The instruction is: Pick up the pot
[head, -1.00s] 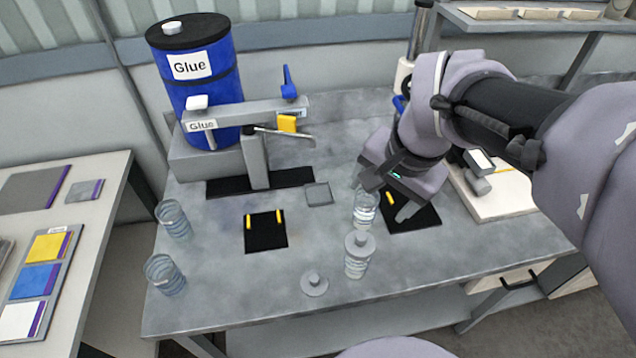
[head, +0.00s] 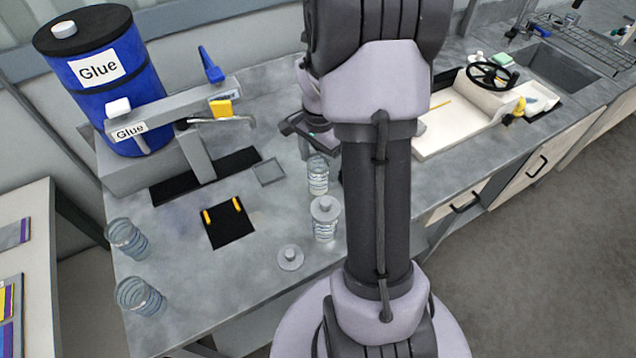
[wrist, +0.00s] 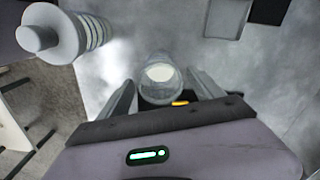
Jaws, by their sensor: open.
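A clear ribbed pot (head: 318,176) without a lid stands on the grey worktop, left of my arm. In the wrist view the clear pot (wrist: 160,72) is at the jaw mouth, with a pale round area inside it. My gripper (wrist: 163,88) is open, one finger on each side of this pot; I cannot tell whether either touches it. In the head view my arm hides most of the gripper. A second pot with a grey knobbed lid (head: 324,220) stands just in front; it also shows in the wrist view (wrist: 72,36).
Two more clear pots (head: 128,238) (head: 140,297) stand at the worktop's left edge. A loose lid (head: 290,258) lies near the front edge. A blue glue drum (head: 105,80) and dispenser (head: 180,115) stand behind a black pad (head: 230,226). A pale machine with a handwheel (head: 490,76) is right.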

